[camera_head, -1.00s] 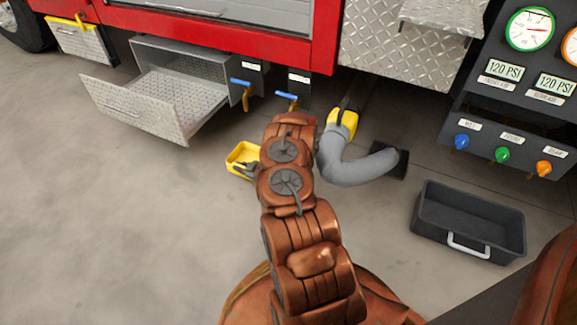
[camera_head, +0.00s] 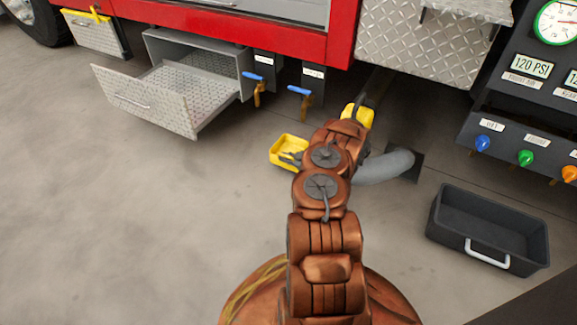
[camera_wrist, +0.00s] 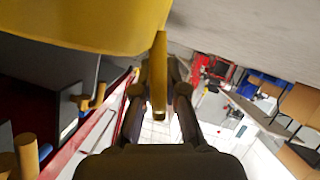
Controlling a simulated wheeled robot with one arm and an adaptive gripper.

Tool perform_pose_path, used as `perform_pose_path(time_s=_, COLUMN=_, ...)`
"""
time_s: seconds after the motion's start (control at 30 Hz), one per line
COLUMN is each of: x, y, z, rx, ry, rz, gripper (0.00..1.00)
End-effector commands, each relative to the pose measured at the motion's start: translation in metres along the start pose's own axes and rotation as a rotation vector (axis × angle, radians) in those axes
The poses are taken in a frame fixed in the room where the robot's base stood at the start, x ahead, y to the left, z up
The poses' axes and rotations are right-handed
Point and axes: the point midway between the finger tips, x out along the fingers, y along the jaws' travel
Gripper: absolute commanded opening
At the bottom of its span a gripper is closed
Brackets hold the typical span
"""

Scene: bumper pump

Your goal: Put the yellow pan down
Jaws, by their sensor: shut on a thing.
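The yellow pan (camera_head: 281,146) is just left of my arm's far end, below the two blue-handled valves. My gripper (camera_head: 290,159) is at its near side, partly hidden by my own wrist. In the wrist view the pan's yellow wall (camera_wrist: 85,25) fills the top left. There the fingers of my gripper (camera_wrist: 159,100) are closed on a narrow yellow piece of the pan. I cannot tell whether the pan touches the floor.
A black bin (camera_head: 455,235) stands on the right. An open metal drawer (camera_head: 140,100) juts out at left. The floor (camera_head: 120,220) at left is clear.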

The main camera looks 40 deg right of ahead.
Motion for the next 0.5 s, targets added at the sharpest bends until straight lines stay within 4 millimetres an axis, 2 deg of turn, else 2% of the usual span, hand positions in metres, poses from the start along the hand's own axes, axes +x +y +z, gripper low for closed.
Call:
perform_pose_path(time_s=0.23, x=-0.006, y=0.011, z=0.01, rx=-0.003, ry=0.0, rz=0.002, gripper=0.0)
perform_pose_path(time_s=0.5, x=0.007, y=-0.004, z=0.038, rx=-0.001, ry=0.0, rz=0.0, gripper=0.0)
